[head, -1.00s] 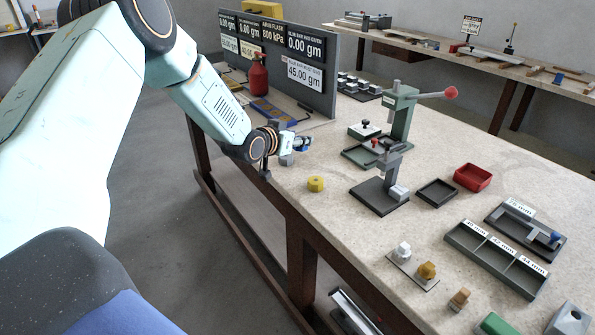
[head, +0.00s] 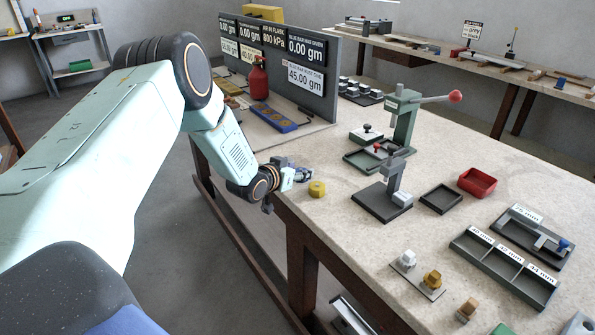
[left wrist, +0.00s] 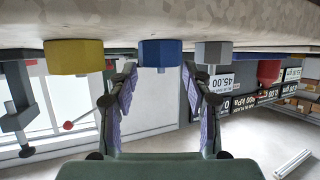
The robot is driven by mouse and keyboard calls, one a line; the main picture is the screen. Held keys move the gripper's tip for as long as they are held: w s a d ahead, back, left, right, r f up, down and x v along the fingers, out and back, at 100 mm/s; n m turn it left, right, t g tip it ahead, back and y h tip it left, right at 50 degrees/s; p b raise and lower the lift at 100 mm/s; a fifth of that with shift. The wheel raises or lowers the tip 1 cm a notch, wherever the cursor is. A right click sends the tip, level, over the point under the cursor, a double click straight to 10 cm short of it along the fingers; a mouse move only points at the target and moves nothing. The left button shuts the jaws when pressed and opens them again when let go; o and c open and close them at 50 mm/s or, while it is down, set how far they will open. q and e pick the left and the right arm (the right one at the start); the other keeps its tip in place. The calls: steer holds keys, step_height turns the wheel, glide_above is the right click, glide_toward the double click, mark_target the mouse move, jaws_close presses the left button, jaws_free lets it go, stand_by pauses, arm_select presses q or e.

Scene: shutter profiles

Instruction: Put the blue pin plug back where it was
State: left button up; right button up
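The blue pin plug (left wrist: 160,52) stands on the table between a yellow plug (left wrist: 74,57) and a grey plug (left wrist: 212,52) in the left wrist view, which shows the scene upside down. My left gripper (left wrist: 159,78) is open, its two padded fingers pointing at the blue plug with nothing held between them. In the head view my left gripper (head: 299,175) is low over the near table edge, beside the yellow plug (head: 317,189). There the gripper largely covers the blue and grey plugs. My right gripper is not in view.
A grey stand (head: 383,201), green lever press (head: 402,122), black tray (head: 441,198) and red bin (head: 478,182) stand farther right. A labelled three-slot tray (head: 503,268) is at the lower right. A red bottle (head: 258,80) and display panel (head: 318,92) stand behind. Table between yellow plug and stand is clear.

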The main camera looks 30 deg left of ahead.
arm_select(q)
steer(key=shift+o, duration=1.3)
steer(key=shift+s+d+r, duration=0.15)
steer(key=shift+s+r, duration=0.05)
steer(key=shift+r, duration=0.05)
steer(key=shift+w+f, duration=0.2)
steer(key=shift+f, duration=0.05)
steer(key=shift+s, duration=0.1)
steer(key=p+v, duration=0.3)
steer(key=v, duration=0.8)
steer(key=s+d+f+g+h, duration=0.2)
steer(key=s+d+f+g, duration=0.5)
steer(key=s+d+f, duration=0.65)
steer(key=s+d+f+g+y, duration=0.1)
steer(key=s+d+g, duration=0.1)
steer(key=s, duration=1)
steer(key=s+d+f+g+y, duration=0.1)
steer(key=s+g, duration=0.3)
steer(key=s, duration=0.8)
steer(key=shift+s+d+f+g, duration=0.3)
steer(key=shift+s+d+f, duration=0.15)
steer(key=shift+d, duration=0.25)
